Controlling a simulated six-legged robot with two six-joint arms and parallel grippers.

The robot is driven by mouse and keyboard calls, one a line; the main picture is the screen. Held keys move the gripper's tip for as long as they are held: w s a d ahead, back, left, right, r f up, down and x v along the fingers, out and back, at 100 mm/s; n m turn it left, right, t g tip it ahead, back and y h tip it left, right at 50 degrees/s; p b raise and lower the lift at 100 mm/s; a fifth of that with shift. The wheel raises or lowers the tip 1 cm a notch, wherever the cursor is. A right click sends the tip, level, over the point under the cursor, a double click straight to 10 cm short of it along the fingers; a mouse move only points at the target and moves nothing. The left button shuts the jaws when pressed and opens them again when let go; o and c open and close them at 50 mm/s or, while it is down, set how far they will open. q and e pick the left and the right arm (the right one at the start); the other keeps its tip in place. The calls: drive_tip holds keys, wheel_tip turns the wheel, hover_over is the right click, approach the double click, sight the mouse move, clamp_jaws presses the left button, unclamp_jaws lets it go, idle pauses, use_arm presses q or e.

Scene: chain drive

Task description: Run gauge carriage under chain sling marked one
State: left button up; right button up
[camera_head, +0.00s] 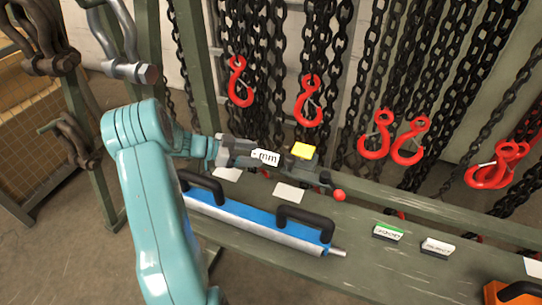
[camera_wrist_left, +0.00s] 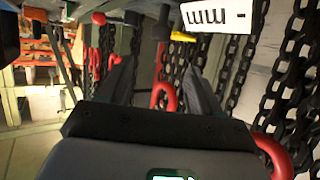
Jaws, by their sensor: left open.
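A gauge carriage (camera_head: 302,168) with a white "mm" label (camera_head: 265,157), a yellow top (camera_head: 303,150) and a red ball knob (camera_head: 339,195) sits along the rail behind the bench. My left gripper (camera_head: 240,152) is open and close to the label; I cannot tell whether it touches. In the left wrist view, the dark fingers (camera_wrist_left: 160,78) stand apart, with chain and a red hook beyond them. The label (camera_wrist_left: 217,17) is above right of them. Chain slings with red hooks (camera_head: 240,82) hang behind the rail. No number "one" is readable. My right gripper is out of view.
A blue bar with black handles (camera_head: 255,222) lies on the green bench (camera_head: 330,270). An orange object (camera_head: 515,292) is at lower right. Steel shackles (camera_head: 125,65) hang at upper left.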

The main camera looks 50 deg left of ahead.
use_arm(q)
drive_tip(key=shift+v, duration=2.25)
